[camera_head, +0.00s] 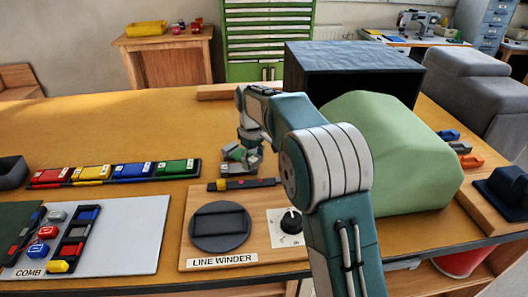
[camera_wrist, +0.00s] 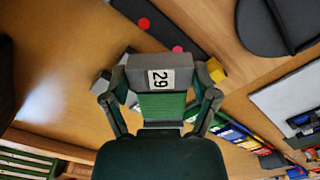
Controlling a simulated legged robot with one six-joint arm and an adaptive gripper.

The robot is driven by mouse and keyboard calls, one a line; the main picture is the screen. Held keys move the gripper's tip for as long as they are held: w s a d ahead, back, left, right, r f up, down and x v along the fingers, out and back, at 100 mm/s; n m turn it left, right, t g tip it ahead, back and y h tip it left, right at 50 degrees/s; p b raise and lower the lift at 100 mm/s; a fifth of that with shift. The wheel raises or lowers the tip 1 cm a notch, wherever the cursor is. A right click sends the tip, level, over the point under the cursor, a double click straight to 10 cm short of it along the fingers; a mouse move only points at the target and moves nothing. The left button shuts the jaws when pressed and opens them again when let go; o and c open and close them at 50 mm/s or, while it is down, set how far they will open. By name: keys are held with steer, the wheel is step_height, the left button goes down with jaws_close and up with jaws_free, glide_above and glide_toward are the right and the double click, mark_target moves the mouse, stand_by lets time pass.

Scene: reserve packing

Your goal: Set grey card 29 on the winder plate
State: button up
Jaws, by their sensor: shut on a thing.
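Grey card 29 (camera_wrist: 134,72) is between the fingers of my gripper (camera_wrist: 160,92) in the wrist view, its white number label facing the camera. A ribbed green part shows below the label. In the head view my gripper (camera_head: 243,158) is over the table behind the line winder, and the card there is small and partly hidden. The winder plate (camera_head: 220,227) is a dark round disc with a raised bar, on a wooden base labelled LINE WINDER. The plate (camera_wrist: 270,28) also shows at the upper right of the wrist view, apart from the card and with nothing on it.
A dark strip (camera_head: 243,184) with red dots and a yellow end lies between my gripper and the plate. A knob (camera_head: 291,222) is right of the plate. A rack of coloured cards (camera_head: 115,173) lies left. A green hump (camera_head: 410,150) and dark box (camera_head: 350,68) stand right.

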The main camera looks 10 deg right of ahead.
mark_target(237, 222)
steer(key=s+a+n, duration=0.2)
steer(key=s+n, duration=0.1)
steer(key=s, duration=0.2)
steer(key=s+a+n, duration=0.2)
steer(key=s+n, duration=0.1)
steer(key=s, duration=0.1)
steer(key=s+a+n, duration=0.2)
steer(key=s+n, duration=0.1)
steer(key=s, duration=0.2)
steer(key=shift+s+f, duration=0.1)
steer(key=shift+s, duration=0.2)
steer(key=shift+n, duration=0.3)
steer(key=shift+f, duration=2.8)
steer(key=shift+d+f, duration=0.15)
steer(key=shift+f, duration=0.25)
steer(key=o, duration=0.6)
steer(key=shift+o, duration=0.2)
